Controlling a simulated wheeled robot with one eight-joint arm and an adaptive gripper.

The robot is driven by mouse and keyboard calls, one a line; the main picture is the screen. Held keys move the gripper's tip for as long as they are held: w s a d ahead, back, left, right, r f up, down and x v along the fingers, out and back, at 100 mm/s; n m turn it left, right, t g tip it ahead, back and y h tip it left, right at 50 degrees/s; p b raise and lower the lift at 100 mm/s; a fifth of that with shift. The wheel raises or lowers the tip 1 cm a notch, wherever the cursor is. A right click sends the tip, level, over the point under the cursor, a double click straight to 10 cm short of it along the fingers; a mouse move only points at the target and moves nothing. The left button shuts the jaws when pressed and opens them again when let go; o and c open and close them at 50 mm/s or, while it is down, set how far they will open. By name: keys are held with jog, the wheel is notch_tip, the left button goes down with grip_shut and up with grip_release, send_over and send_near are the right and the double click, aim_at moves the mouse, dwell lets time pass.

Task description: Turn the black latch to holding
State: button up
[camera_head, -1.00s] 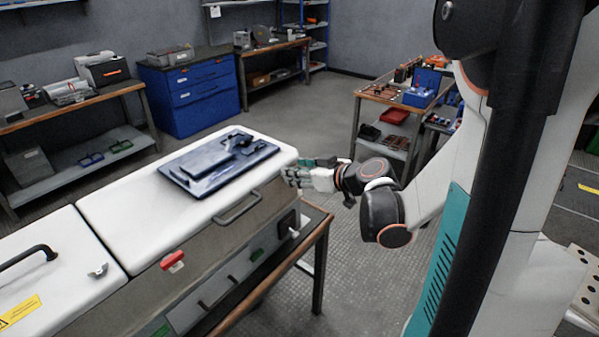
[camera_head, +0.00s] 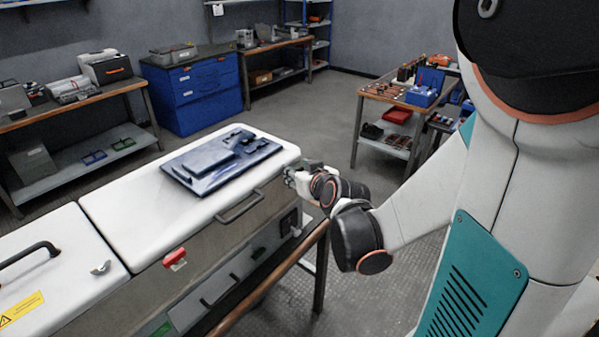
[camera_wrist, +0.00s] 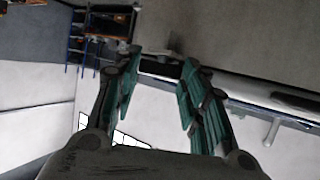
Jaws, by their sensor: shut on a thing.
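My gripper (camera_head: 290,175) is at the right end of the white-lidded cabinet (camera_head: 120,215), close to the lid's corner. In the wrist view my gripper (camera_wrist: 158,80) shows two green-padded fingers closed in on a small dark part, which I take to be the black latch (camera_wrist: 160,69). The pads look spread apart around it. In the head view the latch is hidden behind my gripper and wrist, so its turned position cannot be told.
A dark blue panel (camera_head: 220,163) lies on the lid. A bar handle (camera_head: 240,208), a red latch (camera_head: 175,257) and a black socket plate (camera_head: 289,221) are on the cabinet's front. A cart (camera_head: 385,92) stands behind right, with open floor between.

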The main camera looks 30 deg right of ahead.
jog(key=shift+r, duration=0.1)
jog(key=o, duration=1.1)
jog(key=shift+c, duration=0.2)
jog(key=shift+d+n+y, duration=0.2)
jog(key=shift+n+y, duration=0.1)
